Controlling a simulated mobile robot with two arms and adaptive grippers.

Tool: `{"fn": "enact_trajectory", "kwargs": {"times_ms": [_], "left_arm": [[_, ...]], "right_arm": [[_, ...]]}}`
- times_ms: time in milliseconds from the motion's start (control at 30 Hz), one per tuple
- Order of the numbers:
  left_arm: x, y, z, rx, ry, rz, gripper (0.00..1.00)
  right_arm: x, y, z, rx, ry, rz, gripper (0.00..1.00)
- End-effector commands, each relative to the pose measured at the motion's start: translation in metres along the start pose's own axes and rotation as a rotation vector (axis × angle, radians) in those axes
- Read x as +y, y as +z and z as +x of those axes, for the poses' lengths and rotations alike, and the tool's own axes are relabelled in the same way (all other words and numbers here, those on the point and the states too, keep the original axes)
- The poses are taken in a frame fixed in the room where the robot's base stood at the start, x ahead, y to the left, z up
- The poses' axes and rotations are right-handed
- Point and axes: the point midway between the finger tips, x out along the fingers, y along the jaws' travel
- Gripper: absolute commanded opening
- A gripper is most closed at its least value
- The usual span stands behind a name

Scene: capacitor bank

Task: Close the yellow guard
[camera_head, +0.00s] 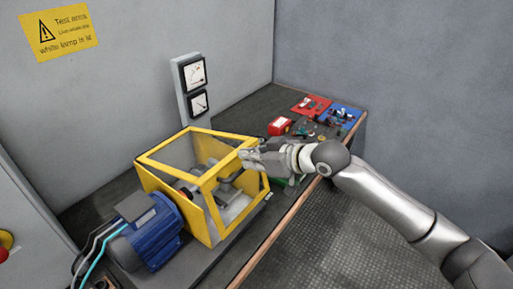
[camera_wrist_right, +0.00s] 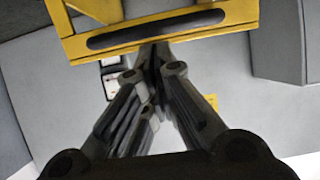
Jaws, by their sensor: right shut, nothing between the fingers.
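The yellow guard (camera_head: 152,186) is a box-like yellow frame with see-through panels, standing on the bench over a shaft and grey machine parts. I cannot tell for sure whether its framed top sits fully down. My right gripper (camera_head: 243,156) is at the guard's upper right corner, shut and empty. In the right wrist view, the shut fingertips (camera_wrist_right: 155,48) are at the lower edge of a yellow bar (camera_wrist_right: 225,22) of the guard with a long dark slot. Whether they touch it is unclear. My left gripper is not in view.
A blue motor (camera_head: 148,238) with cables stands left of the guard. Two dial meters (camera_head: 194,88) stand behind it. A red box (camera_head: 280,126) and red and blue trays (camera_head: 341,116) with small parts lie at the bench's far end. The floor (camera_head: 335,235) right of the bench is clear.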

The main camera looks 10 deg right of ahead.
Motion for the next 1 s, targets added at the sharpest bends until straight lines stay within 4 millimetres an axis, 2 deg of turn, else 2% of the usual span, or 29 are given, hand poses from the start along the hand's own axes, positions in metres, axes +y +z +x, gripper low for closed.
{"fn": "enact_trajectory", "kwargs": {"times_ms": [400, 533, 767, 1000], "left_arm": [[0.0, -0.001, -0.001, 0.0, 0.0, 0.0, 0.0], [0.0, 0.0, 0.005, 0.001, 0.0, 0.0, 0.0], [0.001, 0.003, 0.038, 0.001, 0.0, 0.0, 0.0], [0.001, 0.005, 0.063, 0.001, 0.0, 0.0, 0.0]], "right_arm": [[0.0, 0.005, 0.004, 0.001, 0.0, 0.0, 0.0], [0.0, 0.012, 0.007, 0.008, -0.001, 0.001, 0.0], [0.0, 0.05, 0.017, 0.076, -0.002, 0.003, 0.0], [0.0, 0.102, 0.034, 0.095, -0.001, 0.002, 0.0]]}}
